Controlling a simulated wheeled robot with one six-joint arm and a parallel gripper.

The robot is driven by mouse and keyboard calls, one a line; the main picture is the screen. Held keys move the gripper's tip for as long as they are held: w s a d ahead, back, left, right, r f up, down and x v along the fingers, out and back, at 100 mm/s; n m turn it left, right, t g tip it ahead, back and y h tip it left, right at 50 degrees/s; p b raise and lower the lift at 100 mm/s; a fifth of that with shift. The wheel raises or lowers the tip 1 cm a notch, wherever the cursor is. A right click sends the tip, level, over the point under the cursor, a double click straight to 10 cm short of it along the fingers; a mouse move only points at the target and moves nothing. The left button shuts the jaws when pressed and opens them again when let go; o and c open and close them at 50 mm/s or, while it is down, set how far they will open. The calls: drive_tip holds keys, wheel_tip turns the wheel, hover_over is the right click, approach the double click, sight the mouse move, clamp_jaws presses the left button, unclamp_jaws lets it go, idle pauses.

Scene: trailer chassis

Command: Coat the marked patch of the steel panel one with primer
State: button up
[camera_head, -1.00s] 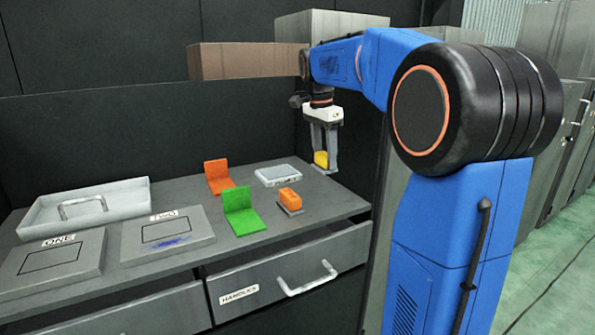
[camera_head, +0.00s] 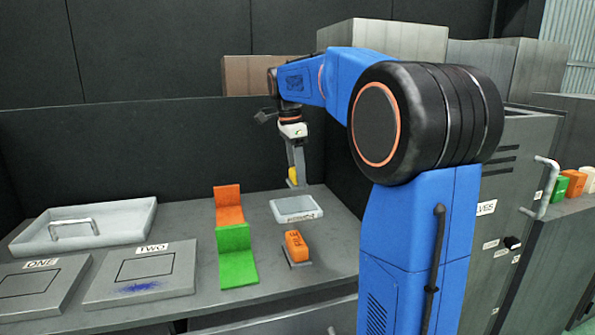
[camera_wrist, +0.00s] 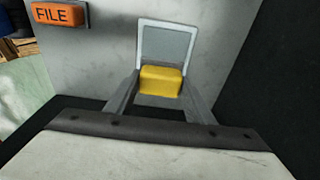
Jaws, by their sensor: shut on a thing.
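Steel panel one (camera_head: 58,268) lies flat at the left front of the bench, tagged ONE. Its marked patch (camera_head: 28,284) is a dark outlined rectangle, and its inside looks plain grey. My gripper (camera_head: 297,182) is shut on a yellow block (camera_head: 293,175), which also shows between the fingers in the wrist view (camera_wrist: 161,81). It is at the back right of the bench, by a shallow light tray (camera_head: 308,217) with grey contents. In the wrist view the tray (camera_wrist: 142,30) shows just past the block. I cannot tell whether they touch. The tray's front label is unreadable.
Panel two (camera_head: 180,283) lies beside panel one and has a blue scribble. A large tray with a handle (camera_head: 130,232) is behind.

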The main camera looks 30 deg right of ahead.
drive_tip(key=shift+w+a+f, duration=0.1)
drive_tip(key=shift+w+f, duration=0.05)
drive_tip(key=shift+w, duration=0.15)
drive_tip(key=shift+f, duration=2.8)
drive_tip(key=shift+f, duration=0.6)
drive_tip(key=shift+r, duration=3.55)
drive_tip(key=shift+s, duration=0.1)
